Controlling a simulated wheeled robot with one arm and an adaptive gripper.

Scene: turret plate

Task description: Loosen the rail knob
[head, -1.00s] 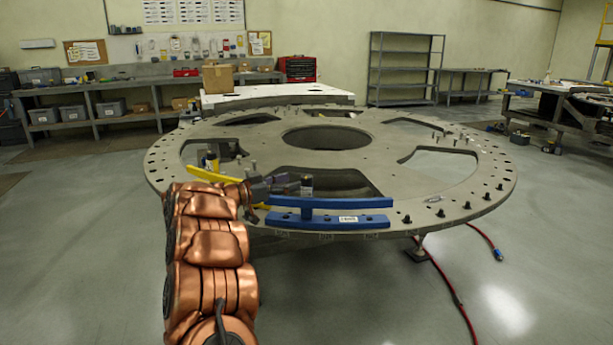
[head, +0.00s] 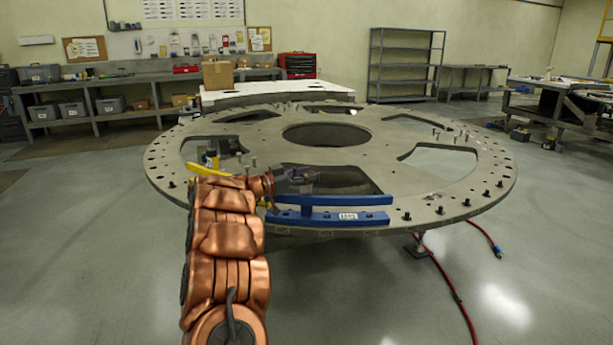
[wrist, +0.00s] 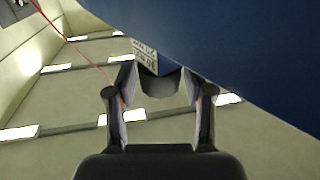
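The blue rail (head: 335,216) lies along the near edge of the round plate, with a white label on its front. It fills the top right of the wrist view (wrist: 230,35).
The large round plate (head: 400,209) has wide cut-outs, and several bolts stand up from it. A yellow rail (head: 208,171), partly behind my arm, lies at the left. A red hose (head: 447,283) runs across the floor.

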